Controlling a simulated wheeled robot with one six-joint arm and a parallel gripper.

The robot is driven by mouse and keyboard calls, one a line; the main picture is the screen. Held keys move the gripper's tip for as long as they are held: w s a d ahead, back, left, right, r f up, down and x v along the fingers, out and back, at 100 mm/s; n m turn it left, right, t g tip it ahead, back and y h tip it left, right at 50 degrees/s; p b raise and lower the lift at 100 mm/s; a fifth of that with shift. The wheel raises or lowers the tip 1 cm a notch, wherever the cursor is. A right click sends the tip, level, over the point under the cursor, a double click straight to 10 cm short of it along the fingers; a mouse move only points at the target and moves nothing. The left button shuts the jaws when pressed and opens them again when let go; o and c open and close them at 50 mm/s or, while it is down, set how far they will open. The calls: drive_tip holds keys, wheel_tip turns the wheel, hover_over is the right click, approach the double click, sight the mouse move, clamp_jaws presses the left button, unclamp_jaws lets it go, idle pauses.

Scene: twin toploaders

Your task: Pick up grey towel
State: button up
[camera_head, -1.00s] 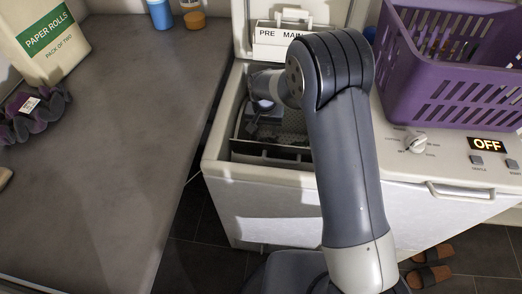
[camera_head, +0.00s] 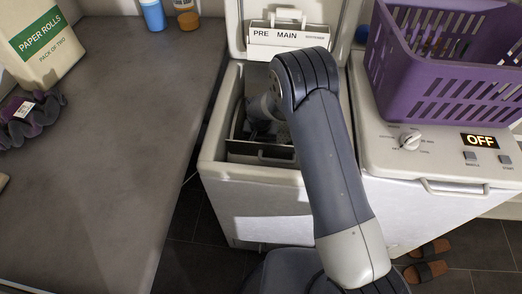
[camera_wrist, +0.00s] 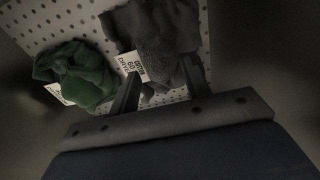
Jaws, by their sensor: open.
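The grey towel (camera_wrist: 155,30) lies crumpled on the perforated metal drum floor in the wrist view, with a white care tag on its left side. My gripper (camera_wrist: 162,78) is open. Its two dark fingers point at the towel, one near the tag and one by the towel's right edge. I cannot tell whether they touch the cloth. In the head view, my arm reaches down into the open top-loading washer (camera_head: 219,168), and the fingers and the towel are hidden there.
A green cloth (camera_wrist: 75,78) with its own tag lies left of the grey towel. The drum walls close in around my gripper. A purple basket (camera_head: 445,75) stands on the machine to the right. A grey counter (camera_head: 110,130) is at the left, mostly clear.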

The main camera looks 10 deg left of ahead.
drive_tip(key=shift+c, duration=0.5)
clamp_jaws()
drive_tip(key=shift+r, duration=0.15)
